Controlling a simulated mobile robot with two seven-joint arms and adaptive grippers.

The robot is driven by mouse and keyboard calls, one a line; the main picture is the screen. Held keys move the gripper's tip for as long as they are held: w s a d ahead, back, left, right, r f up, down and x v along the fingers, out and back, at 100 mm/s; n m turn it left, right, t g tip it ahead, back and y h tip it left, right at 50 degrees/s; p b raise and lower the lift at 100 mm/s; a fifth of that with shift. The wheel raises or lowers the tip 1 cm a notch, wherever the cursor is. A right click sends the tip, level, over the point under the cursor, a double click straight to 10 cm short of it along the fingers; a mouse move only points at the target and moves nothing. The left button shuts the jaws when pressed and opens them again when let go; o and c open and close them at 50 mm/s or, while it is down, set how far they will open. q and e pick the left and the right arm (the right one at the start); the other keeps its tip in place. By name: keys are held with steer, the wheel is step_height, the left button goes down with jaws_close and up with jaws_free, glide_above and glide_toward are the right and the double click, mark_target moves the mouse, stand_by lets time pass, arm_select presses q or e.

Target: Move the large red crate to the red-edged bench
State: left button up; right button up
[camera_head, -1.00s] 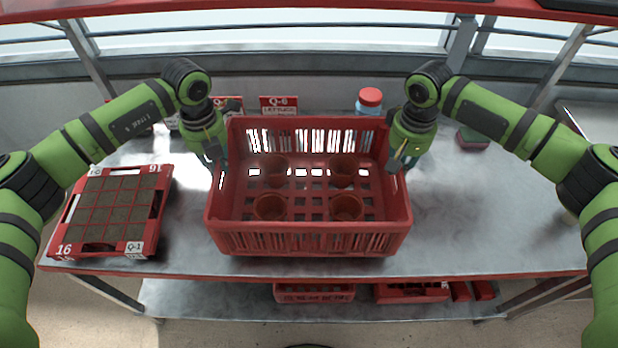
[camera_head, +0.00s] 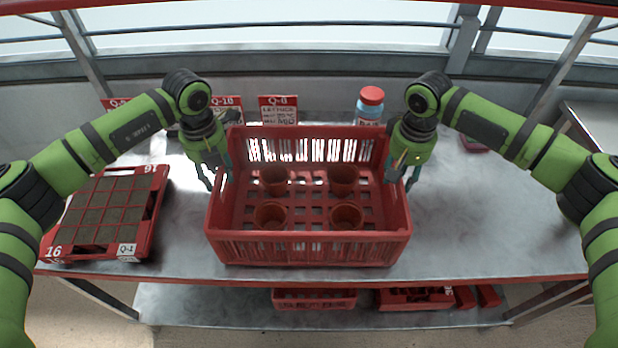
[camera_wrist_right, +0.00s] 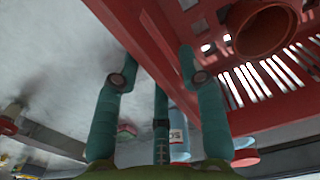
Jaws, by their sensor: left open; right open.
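The large red crate (camera_head: 310,250) sits upright on the red-edged bench (camera_head: 470,235), with several brown pots (camera_head: 275,180) inside. My left gripper (camera_head: 217,180) is open at the crate's left side wall, its fingers pointing down. My right gripper (camera_head: 402,178) is open at the right side wall. In the right wrist view, the crate's rim (camera_wrist_right: 150,40) runs between the spread fingers of my right gripper (camera_wrist_right: 160,62). Whether any finger touches the wall is unclear.
A red seed tray (camera_head: 155,215) with soil cells lies left of the crate. A blue jar with a red lid (camera_head: 371,97) and label signs (camera_head: 278,110) stand behind it. Smaller red crates (camera_head: 315,299) sit on the lower shelf.

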arm_select(q)
steer(key=shift+w+r, duration=0.1)
steer(key=shift+r, duration=0.4)
arm_select(e)
steer(key=shift+a, duration=0.1)
arm_select(q)
step_height(320, 180, up, 11)
arm_select(e)
step_height(320, 180, up, 12)
stand_by(0.6)
